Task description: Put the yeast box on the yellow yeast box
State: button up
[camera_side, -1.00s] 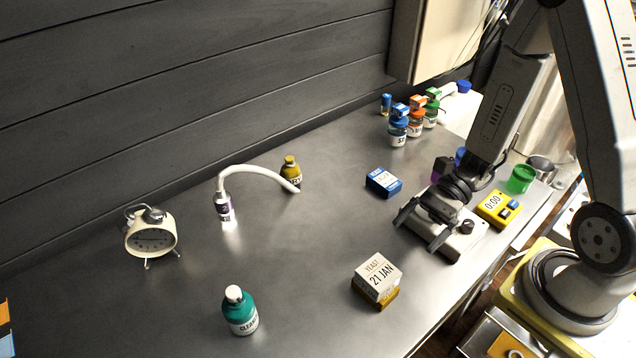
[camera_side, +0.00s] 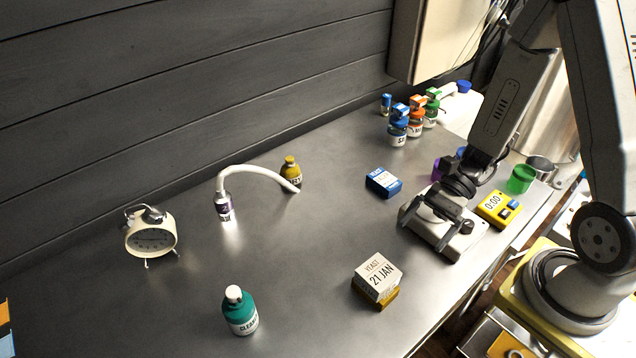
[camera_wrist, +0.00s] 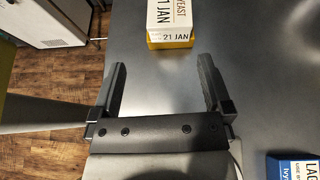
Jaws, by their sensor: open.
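The white yeast box (camera_side: 377,275), labelled "YEAST 21 JAN", rests on the yellow yeast box (camera_side: 382,302) near the front edge of the steel counter. The white box hides most of the yellow one, whose lower part shows. In the wrist view the white box (camera_wrist: 168,14) is at the top, with a yellow strip of the lower box (camera_wrist: 172,44) below it. My gripper (camera_side: 425,222) is open and empty, behind and to the right of the stack, apart from it. In the wrist view the open fingers (camera_wrist: 162,72) point toward the stack.
A blue box (camera_side: 383,182) lies behind my gripper. The counter's middle is clear.

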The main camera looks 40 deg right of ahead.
jog(key=w+d+r+n+t+h, duration=0.1)
jog(key=w+r+n+h, duration=0.1)
jog(key=n+h, duration=0.4)
jog(key=w+d+r+n+t+h, duration=0.2)
jog(key=n+h, duration=0.4)
jog(key=n, duration=0.5)
jog(key=shift+w+d+r+h, duration=0.25)
jog(key=shift+w+r+h, duration=0.15)
jog(key=shift+w+r, duration=0.1)
